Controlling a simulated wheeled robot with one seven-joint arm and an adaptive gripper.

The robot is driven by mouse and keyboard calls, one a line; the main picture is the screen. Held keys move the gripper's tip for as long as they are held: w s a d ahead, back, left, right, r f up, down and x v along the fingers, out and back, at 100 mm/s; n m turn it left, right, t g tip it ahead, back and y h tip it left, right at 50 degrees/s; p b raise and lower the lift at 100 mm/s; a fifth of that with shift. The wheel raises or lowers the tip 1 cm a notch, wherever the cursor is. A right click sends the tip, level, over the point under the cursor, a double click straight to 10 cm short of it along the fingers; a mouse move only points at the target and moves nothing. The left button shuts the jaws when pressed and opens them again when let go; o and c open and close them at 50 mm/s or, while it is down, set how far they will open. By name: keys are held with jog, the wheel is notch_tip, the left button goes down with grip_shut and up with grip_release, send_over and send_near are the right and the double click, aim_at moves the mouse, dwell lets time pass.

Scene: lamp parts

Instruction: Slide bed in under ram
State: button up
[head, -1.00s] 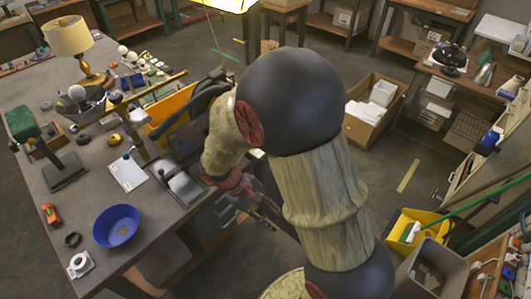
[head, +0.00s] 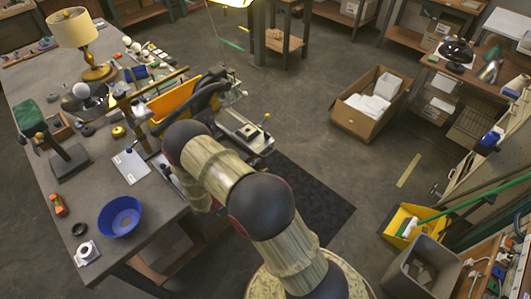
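A press-like machine stands at the table's right edge, with a dark curved frame (head: 206,92). A pale metal bed (head: 240,127) reaches out from it to the right. A lever with a yellow knob (head: 266,117) stands at the bed's right end. I cannot make out the ram clearly or tell how far under it the bed lies. My arm's black and wood-coloured links cross the picture in front of the table's right edge. My gripper is hidden behind these links, so its fingers and anything in them do not show.
On the table are a blue bowl (head: 120,217), a white paper (head: 131,165), a yellow bin (head: 172,101) and a lamp (head: 74,28). A cardboard box (head: 369,103) stands on the floor. A dark mat (head: 315,205) lies on open floor right of the table.

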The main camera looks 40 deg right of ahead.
aim_at(270, 154)
jog(key=shift+m+t+h, duration=0.3)
jog(key=shift+m, duration=0.2)
jog(key=shift+w+d+r, duration=0.25)
jog(key=shift+d, duration=1.05)
jog(key=shift+w+d+r, duration=0.2)
jog(key=shift+d, duration=1.1)
jog(key=shift+w+d+r, duration=0.25)
jog(key=shift+d, duration=1.05)
jog(key=c, duration=0.7)
grip_shut()
jog(key=shift+s+f, duration=0.15)
jog(key=shift+f, duration=0.05)
